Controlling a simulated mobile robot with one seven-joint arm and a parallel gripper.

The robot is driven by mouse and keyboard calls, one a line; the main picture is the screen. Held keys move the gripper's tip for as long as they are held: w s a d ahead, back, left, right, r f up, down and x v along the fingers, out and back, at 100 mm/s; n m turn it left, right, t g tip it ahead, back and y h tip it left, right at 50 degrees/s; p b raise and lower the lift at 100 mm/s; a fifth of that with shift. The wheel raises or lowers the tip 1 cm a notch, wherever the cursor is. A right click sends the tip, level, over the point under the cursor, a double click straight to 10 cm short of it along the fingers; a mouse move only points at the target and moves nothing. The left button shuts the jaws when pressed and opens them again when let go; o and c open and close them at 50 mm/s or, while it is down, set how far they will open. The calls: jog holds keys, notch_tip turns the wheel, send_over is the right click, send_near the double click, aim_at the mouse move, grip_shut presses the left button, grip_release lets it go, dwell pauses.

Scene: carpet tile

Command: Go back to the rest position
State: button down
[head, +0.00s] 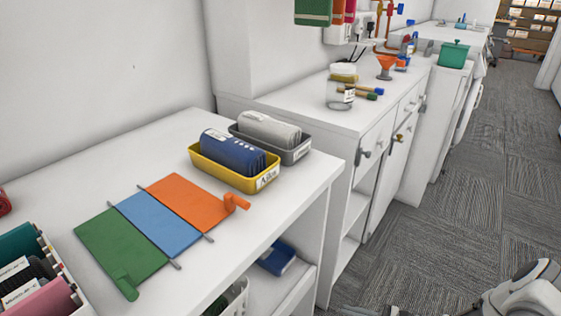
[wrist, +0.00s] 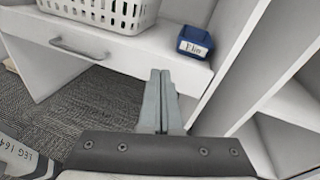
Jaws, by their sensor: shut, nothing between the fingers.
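My gripper (wrist: 160,90) shows in the wrist view with its two fingers pressed together and nothing between them. It is in front of a low white shelf (wrist: 120,52) and apart from what stands there. In the head view, part of my arm (head: 525,292) shows at the bottom right, over the carpet. The gripper's fingers cannot be made out in the head view.
A white basket (wrist: 105,12) and a blue labelled bin (wrist: 195,42) stand on the low shelf. The white counter (head: 110,165) carries a yellow tray (head: 235,178), a grey tray (head: 293,154) and a green, blue and orange folding panel (head: 160,220). Carpet (head: 440,235) at right is clear.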

jog(key=s+a+r+n+g+h, duration=0.15)
jog(key=r+n+g+h, duration=0.35)
jog(key=r, duration=0.7)
jog(key=s+a+r+n+g+h, duration=0.15)
jog(key=r+n+g, duration=0.25)
jog(key=r+n, duration=0.55)
jog(key=s+a+r+n+t+h, duration=0.2)
jog(key=s+r+n+t+h, duration=0.3)
jog(key=r, duration=0.6)
jog(key=s+a+r+n+t+h, duration=0.1)
jog(key=s+r+n+t+h, duration=0.2)
jog(key=s+r, duration=0.6)
notch_tip(320, 180, up, 24)
jog(key=w+m+p, duration=0.1)
jog(key=w+p, duration=0.1)
jog(key=p, duration=1.9)
jog(key=shift+a+f, duration=0.15)
jog(key=shift+f, duration=0.1)
jog(key=shift+h, duration=0.25)
